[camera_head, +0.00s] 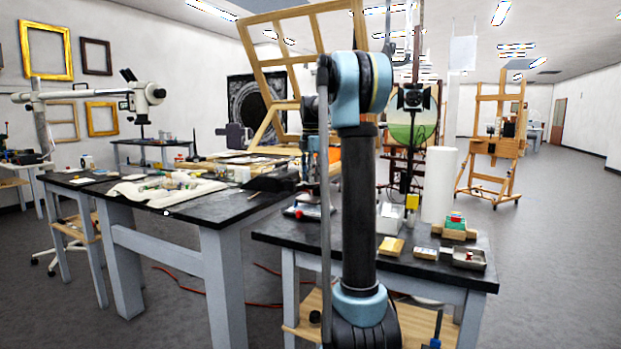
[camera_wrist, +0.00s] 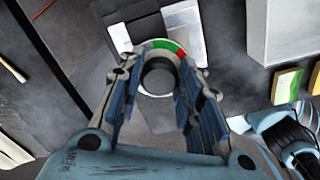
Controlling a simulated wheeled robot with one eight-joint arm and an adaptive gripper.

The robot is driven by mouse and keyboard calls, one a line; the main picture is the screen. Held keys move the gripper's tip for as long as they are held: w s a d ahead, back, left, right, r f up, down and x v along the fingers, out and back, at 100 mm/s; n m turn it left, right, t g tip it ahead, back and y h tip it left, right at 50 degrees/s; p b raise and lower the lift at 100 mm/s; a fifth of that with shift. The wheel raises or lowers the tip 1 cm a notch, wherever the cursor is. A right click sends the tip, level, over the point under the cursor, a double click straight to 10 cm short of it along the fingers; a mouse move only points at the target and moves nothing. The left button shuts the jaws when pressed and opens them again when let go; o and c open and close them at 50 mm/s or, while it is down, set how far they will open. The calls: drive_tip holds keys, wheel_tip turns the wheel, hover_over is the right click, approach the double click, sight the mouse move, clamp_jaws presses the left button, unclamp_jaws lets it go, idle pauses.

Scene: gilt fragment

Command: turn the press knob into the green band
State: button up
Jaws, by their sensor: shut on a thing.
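The press knob (camera_wrist: 157,78) shows in the wrist view as a dark round cap. A pale dial ring around it carries a green band (camera_wrist: 162,45) at the top and a red band (camera_wrist: 180,52) to its upper right. My gripper (camera_wrist: 159,72) is shut on the knob, one finger on the left and one on the right. No pointer mark on the knob can be made out. In the head view my own arm covers the gripper and the knob.
A larger bench (camera_head: 190,208) with a white cloth stands at left. Open floor lies at right.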

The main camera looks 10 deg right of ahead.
drive_tip(key=m, duration=0.4)
drive_tip(key=shift+w+m, duration=0.1)
drive_tip(key=shift+m, duration=0.3)
drive_tip(key=m, duration=0.5)
drive_tip(key=shift+m, duration=0.3)
drive_tip(key=m, duration=1)
drive_tip(key=shift+m, duration=0.4)
drive_tip(key=m, duration=0.4)
drive_tip(key=shift+s+a, duration=0.1)
drive_tip(key=shift+s, duration=0.1)
drive_tip(key=m, duration=0.6)
drive_tip(key=shift+a, duration=0.1)
drive_tip(key=m, duration=0.5)
drive_tip(key=shift+w+a+m, duration=0.1)
drive_tip(key=shift+m, duration=2.3)
